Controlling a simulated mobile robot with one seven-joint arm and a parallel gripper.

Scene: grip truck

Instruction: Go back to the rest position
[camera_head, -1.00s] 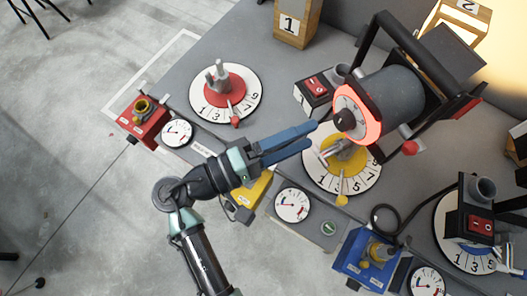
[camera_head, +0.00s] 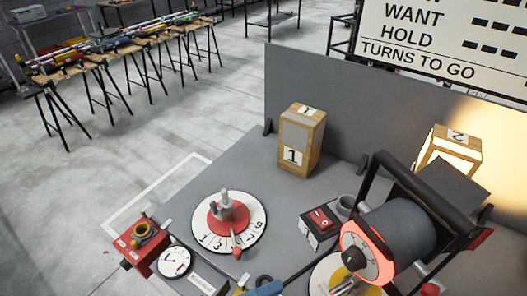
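Only a small blue part of my gripper (camera_head: 266,288) shows at the bottom edge. The rest of it is below the picture, and its opening cannot be made out. It is left of a grey cylindrical lamp (camera_head: 398,238) with a glowing red ring and a black frame. No object shows held in the visible part.
On the grey bench (camera_head: 180,208) stand a round numbered dial (camera_head: 203,238) with a red centre, a red box (camera_head: 140,246), a gauge (camera_head: 174,262), a red switch box (camera_head: 318,224) and wooden blocks (camera_head: 301,140) (camera_head: 449,151). A back panel (camera_head: 335,112) rises behind.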

